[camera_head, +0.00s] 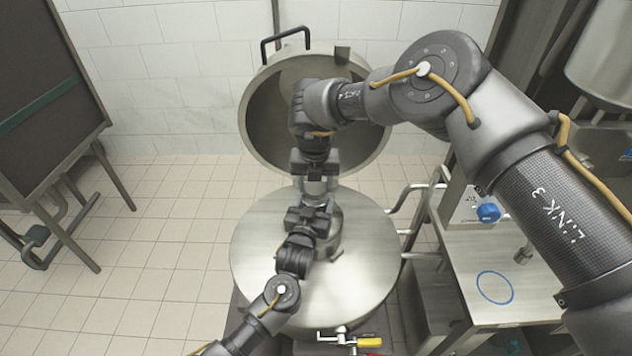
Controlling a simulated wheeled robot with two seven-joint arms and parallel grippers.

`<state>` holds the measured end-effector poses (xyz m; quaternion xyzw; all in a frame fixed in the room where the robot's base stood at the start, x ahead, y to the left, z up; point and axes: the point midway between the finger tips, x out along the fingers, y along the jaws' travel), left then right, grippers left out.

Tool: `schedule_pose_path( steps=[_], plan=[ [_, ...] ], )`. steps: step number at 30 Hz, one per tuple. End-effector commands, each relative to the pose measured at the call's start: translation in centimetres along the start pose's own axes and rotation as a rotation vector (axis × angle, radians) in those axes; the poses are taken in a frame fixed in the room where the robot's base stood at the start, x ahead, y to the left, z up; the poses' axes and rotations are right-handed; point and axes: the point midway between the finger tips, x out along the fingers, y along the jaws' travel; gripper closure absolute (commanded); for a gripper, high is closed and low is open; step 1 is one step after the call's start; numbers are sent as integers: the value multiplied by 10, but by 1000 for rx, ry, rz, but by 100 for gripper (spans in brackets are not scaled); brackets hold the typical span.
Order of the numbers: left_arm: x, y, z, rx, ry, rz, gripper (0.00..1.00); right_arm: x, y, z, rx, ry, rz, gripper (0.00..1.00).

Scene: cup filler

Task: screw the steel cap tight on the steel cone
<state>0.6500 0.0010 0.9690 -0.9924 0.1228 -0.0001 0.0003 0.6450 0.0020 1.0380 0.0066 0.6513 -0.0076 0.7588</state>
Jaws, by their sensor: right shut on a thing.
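The steel cone (333,238) rises from the middle of a round steel top, partly hidden by my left arm. My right gripper (316,180) points down above it and is shut on a small steel piece, which looks like the steel cap (316,188). The cap is directly over or on the cone's upper end; I cannot tell whether the two touch. My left gripper (318,212) reaches up from the lower left and is at the cone's upper part, just below the cap. Its fingers are too small and dark to show whether they grip.
The round steel vessel top (265,255) is otherwise bare. Its open lid (262,125) stands behind my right gripper. At right is a steel bench (460,270) with a blue ring mark (495,288) and blue knob (488,213). A yellow-handled valve (369,342) sits in front.

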Motion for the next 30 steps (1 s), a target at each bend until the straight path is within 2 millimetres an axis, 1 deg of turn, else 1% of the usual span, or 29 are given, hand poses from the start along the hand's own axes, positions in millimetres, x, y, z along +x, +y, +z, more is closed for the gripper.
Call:
schedule_pose_path(
  steps=[10, 26, 27, 29, 30],
  plan=[
    [0, 0, 0, 0, 0, -1, 77, 1, 0, 0, 0, 0, 0, 72],
    [0, 0, 0, 0, 0, -1, 77, 11, 0, -2, 0, 0, 0, 72],
    [0, 0, 0, 0, 0, -1, 100, 11, 0, -2, 1, 0, -1, 72],
    [0, 0, 0, 0, 0, -1, 100, 12, 0, -2, 30, 0, -4, 72],
    [0, 0, 0, 0, 0, -1, 100, 12, 1, -1, 81, 0, -11, 72]
  ],
)
